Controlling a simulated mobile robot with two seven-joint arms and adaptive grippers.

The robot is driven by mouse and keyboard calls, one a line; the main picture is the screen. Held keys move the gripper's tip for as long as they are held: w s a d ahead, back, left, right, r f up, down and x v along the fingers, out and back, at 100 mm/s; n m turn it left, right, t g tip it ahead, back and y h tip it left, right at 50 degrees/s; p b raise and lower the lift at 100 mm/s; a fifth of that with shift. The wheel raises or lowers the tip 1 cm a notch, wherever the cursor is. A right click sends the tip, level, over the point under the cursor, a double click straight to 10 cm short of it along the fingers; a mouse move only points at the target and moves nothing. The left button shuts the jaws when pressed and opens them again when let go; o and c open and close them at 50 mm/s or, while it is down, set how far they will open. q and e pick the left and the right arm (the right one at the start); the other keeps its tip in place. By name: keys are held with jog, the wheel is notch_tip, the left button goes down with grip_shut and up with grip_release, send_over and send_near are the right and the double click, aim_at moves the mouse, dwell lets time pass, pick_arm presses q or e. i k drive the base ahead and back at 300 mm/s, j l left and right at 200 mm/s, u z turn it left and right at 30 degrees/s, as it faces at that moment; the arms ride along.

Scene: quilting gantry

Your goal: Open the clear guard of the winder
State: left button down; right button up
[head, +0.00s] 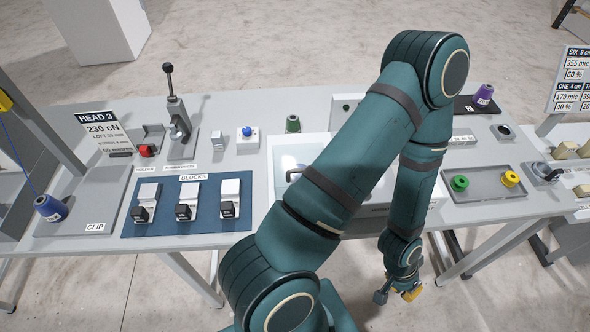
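The winder (345,222) stands at the middle of the table, mostly hidden behind my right arm. Part of its clear guard (283,158) shows to the left of the arm as a see-through panel over a white surface. I cannot make out the guard's full outline or whether it is shut. A dark rounded part shows low at the arm's left edge. My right gripper (402,293) hangs low in front of the table's front edge, apart from the winder. Its fingers are small and partly turned away, so their opening is unclear. My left gripper is out of view.
Left of the winder is a blue mat (160,228) with BLOCKS holders. Behind it are a lever press (178,118) and a blue button (247,132). To the right is a grey tray (480,197) with green and yellow spools.

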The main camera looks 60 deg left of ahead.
aim_at(300, 171)
jog(key=k+l+u, duration=0.25)
jog(key=k+u, duration=0.25)
jog(key=u, duration=1.25)
